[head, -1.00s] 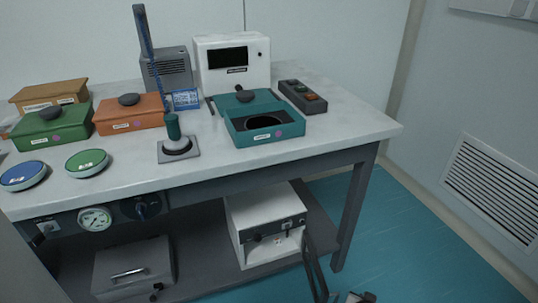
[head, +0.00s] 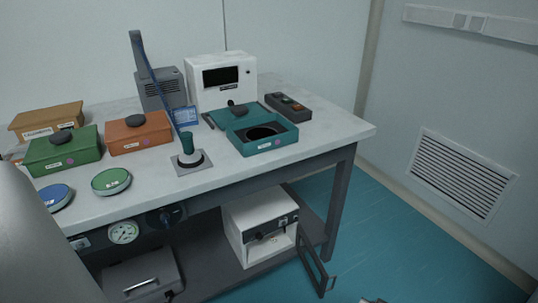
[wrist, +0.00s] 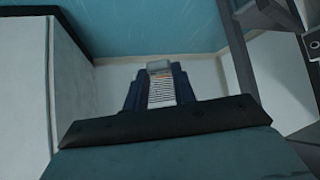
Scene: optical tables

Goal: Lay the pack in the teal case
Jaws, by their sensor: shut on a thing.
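The teal case (head: 265,147) stands on the table near its right end. Its top is partly uncovered, showing a dark round recess, and a teal lid part with a dark knob (head: 237,108) sits at its back. In the wrist view my gripper (wrist: 159,86), with dark blue fingers, is shut on a pale, ribbed piece that looks like the pack (wrist: 161,92). Much of the pack is hidden between the fingers. My gripper is away from the case; the head view does not show it clearly.
Green (head: 62,152) and orange (head: 138,134) cases stand left of the teal one. A green-topped post (head: 187,145) and a grey control box (head: 288,106) flank it. Below, a white appliance (head: 262,228) has its dark-framed door (head: 315,268) open.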

